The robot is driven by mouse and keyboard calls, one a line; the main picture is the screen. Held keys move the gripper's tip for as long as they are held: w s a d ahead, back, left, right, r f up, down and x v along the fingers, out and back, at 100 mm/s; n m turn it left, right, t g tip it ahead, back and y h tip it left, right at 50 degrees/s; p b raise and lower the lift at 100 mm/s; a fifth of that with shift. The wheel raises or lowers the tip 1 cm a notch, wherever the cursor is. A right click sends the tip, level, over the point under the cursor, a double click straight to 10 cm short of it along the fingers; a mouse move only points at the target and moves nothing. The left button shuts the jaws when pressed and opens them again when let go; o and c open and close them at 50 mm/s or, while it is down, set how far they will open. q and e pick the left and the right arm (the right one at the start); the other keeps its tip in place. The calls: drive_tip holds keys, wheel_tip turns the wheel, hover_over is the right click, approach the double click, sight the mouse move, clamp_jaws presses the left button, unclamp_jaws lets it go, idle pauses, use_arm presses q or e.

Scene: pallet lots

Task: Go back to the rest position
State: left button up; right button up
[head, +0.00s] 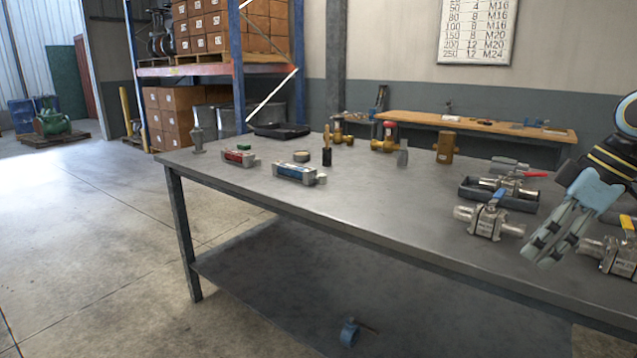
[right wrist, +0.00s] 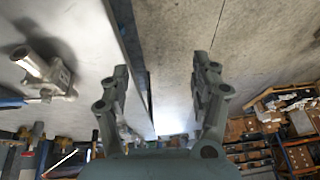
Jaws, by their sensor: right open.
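My right gripper (head: 541,255) comes in at the right of the head view, over the front right edge of the grey workbench (head: 330,205). Its fingers point down and to the left, beside a steel ball valve with a blue handle (head: 489,218). In the right wrist view my right gripper (right wrist: 160,75) has its two fingers wide apart with nothing between them. The bench edge and concrete floor show beyond the fingers. Part of another valve (head: 610,255) is hidden behind the gripper. My left gripper is not in view.
The bench's front middle is clear. Shelving with boxes (head: 215,70) stands behind.

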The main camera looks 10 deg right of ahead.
drive_tip(key=s+a+f+m+g, duration=0.15)
drive_tip(key=s+f, duration=0.35)
drive_tip(key=f, duration=0.6)
drive_tip(key=s+a+f+m, duration=0.1)
drive_tip(key=s+f+m, duration=0.3)
drive_tip(key=f, duration=0.8)
drive_tip(key=s+a+f+m+g, duration=0.1)
drive_tip(key=s+a+f, duration=0.1)
drive_tip(key=s+f, duration=0.65)
drive_tip(key=s+a+f+h, duration=0.2)
drive_tip(key=s+a+f, duration=0.3)
drive_tip(key=s+f, duration=0.6)
drive_tip(key=s+a+f+h, duration=0.2)
drive_tip(key=s+a+f, duration=0.3)
drive_tip(key=s+f, duration=0.5)
drive_tip(key=shift+s+a+f, duration=0.15)
drive_tip(key=shift+s+f, duration=0.2)
drive_tip(key=shift+s, duration=1.45)
drive_tip(key=shift+m, duration=0.25)
